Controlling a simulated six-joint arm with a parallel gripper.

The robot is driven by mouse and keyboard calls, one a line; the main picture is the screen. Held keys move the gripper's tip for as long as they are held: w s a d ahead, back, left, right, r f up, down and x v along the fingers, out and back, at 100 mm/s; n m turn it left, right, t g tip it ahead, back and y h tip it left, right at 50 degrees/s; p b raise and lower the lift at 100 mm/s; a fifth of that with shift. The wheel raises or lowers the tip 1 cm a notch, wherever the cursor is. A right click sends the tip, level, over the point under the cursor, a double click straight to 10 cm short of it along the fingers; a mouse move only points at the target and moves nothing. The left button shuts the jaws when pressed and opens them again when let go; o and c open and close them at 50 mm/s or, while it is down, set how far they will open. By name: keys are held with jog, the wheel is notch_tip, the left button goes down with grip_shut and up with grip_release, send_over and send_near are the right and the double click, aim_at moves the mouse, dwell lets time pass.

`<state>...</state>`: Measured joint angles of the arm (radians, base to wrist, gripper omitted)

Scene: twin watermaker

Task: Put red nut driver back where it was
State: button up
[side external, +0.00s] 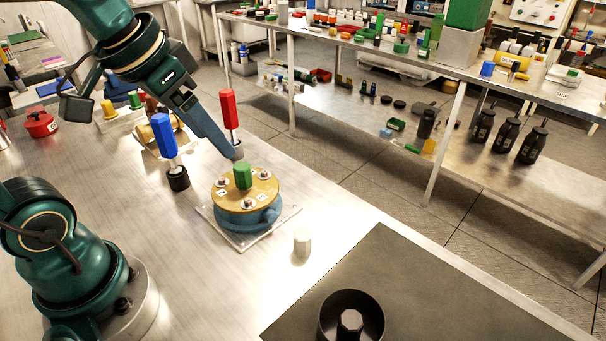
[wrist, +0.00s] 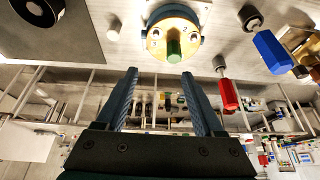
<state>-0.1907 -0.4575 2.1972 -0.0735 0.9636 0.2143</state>
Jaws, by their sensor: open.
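The red nut driver (side external: 229,108) stands upright, handle up, behind my gripper. In the wrist view the red nut driver (wrist: 228,94) is to the right of the fingers, apart from them, with its shaft end at a small dark holder (wrist: 219,62). My gripper (side external: 236,156) is tilted down over the table near the blue round unit; its fingers (wrist: 160,73) are spread with nothing between them. In the side view the fingers partly hide the base of the red driver.
A blue nut driver (side external: 164,133) stands in a black holder (side external: 178,178) to the left. The blue round unit (side external: 246,217) has a brass top with a green knob (side external: 243,175). A white cylinder (side external: 302,242) and a dark mat (side external: 440,290) lie to the right.

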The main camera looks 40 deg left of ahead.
jog(key=s+d+f, duration=0.2)
jog(key=s+f, duration=0.1)
jog(key=s, duration=0.2)
jog(key=shift+s+d+t, duration=0.25)
jog(key=shift+d+t, duration=0.05)
jog(key=shift+d, duration=0.1)
jog(key=shift+f, duration=0.1)
dwell(0.7)
